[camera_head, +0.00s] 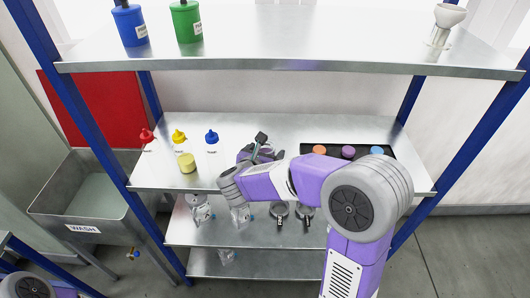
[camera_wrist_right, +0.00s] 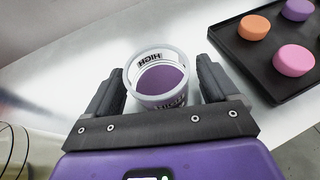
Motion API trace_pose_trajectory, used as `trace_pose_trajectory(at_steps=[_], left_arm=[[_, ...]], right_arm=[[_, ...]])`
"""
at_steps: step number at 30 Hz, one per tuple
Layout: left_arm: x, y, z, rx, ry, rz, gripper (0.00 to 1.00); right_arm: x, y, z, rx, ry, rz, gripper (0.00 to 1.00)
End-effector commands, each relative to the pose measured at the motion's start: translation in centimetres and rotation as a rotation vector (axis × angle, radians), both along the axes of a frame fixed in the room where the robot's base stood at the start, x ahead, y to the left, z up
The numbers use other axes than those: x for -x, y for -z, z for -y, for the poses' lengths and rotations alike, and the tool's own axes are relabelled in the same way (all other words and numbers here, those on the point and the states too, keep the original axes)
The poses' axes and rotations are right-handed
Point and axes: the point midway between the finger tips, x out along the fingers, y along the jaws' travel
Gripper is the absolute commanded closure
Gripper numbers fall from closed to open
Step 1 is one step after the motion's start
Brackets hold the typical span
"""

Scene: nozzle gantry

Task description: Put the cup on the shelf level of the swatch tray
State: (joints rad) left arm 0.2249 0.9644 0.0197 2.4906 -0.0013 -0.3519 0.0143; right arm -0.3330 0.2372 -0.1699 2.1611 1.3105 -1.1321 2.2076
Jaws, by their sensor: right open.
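A pale round cup (camera_wrist_right: 158,82) with a purple inside and the word HIGH on it stands upright in the right wrist view. It sits between the two separated fingers of my right gripper (camera_wrist_right: 160,88), which is open. In the head view my right gripper (camera_head: 257,150) is over the middle shelf (camera_head: 230,125), and the arm and gripper hide the cup there. The black swatch tray (camera_head: 333,151) lies to the right on the same shelf, partly behind my arm. It also shows in the right wrist view (camera_wrist_right: 262,75), holding round orange, purple and pink swatches. My left gripper is out of view.
Red (camera_head: 146,136), yellow (camera_head: 179,137) and blue (camera_head: 211,137) capped nozzles and a yellow cylinder (camera_head: 187,164) stand left on the middle shelf. The upper shelf (camera_head: 290,50) overhangs it. A wash sink (camera_head: 95,195) is at left. Shelf surface between cup and tray looks clear.

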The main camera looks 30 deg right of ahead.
Motion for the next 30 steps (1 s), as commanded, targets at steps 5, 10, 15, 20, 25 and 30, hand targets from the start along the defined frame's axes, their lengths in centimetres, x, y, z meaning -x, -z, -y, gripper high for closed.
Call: trace_pose_trajectory(at_steps=[5, 10, 15, 20, 25, 30], left_arm=[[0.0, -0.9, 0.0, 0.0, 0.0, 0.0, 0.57], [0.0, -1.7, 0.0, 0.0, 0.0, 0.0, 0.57], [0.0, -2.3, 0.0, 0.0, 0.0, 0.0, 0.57], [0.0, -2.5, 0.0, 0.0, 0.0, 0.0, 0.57], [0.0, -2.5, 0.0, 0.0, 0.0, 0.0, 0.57], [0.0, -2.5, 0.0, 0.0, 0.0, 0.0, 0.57]], right_arm=[[1.4, -1.3, -1.8, 0.0, -0.005, 0.0, 0.13], [3.7, -2.8, -4.6, 0.0, -0.006, 0.001, 0.13], [5.7, -4.0, -6.8, 0.0, -0.005, 0.001, 0.13], [6.8, -4.6, -8.1, 0.0, -0.002, 0.001, 0.13], [7.2, -4.8, -8.5, 0.0, -0.001, 0.0, 0.13], [7.2, -4.8, -8.5, 0.0, 0.0, 0.0, 0.13]])
